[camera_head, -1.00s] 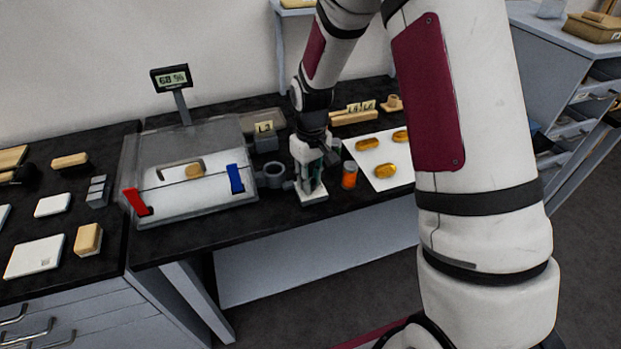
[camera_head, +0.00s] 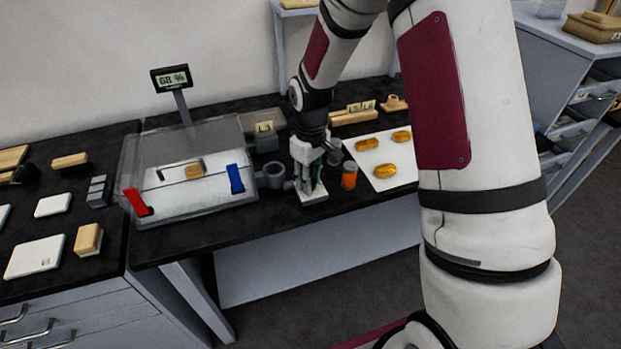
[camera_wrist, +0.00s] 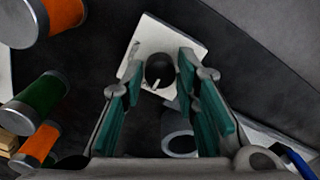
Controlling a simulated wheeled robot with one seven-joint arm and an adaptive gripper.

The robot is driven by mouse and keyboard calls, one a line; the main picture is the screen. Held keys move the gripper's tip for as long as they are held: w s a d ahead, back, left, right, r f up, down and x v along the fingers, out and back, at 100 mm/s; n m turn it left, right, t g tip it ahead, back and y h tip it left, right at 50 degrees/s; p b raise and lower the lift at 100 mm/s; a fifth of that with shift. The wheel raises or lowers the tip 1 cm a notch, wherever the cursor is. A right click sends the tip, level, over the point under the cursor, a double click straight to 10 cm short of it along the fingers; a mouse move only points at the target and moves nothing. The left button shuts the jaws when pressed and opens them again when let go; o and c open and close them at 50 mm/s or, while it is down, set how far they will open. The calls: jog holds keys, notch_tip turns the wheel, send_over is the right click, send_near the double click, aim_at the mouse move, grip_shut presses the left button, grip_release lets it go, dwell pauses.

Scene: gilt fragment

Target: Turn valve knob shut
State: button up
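The valve knob (camera_wrist: 158,72) is a round dark knob with a pale pointer mark, on a white square plate (camera_wrist: 190,37) in the wrist view. The plate (camera_head: 314,197) also shows at the bench's front edge in the head view, where my gripper hides the knob. My gripper (camera_wrist: 160,70) is open, with its teal-padded fingers on either side of the knob. I cannot tell whether the pads touch it. In the head view my gripper (camera_head: 308,184) points down just over the plate.
An orange jar (camera_head: 349,175) stands close right of my gripper. A grey ring-shaped fitting (camera_head: 273,174) is close on its left. A clear case (camera_head: 195,212) with red and blue latches lies further left. A white sheet with amber pieces (camera_head: 396,182) lies right.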

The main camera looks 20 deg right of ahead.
jog(key=shift+o, duration=0.6)
notch_tip(320, 180, up, 12)
dwell(0.5)
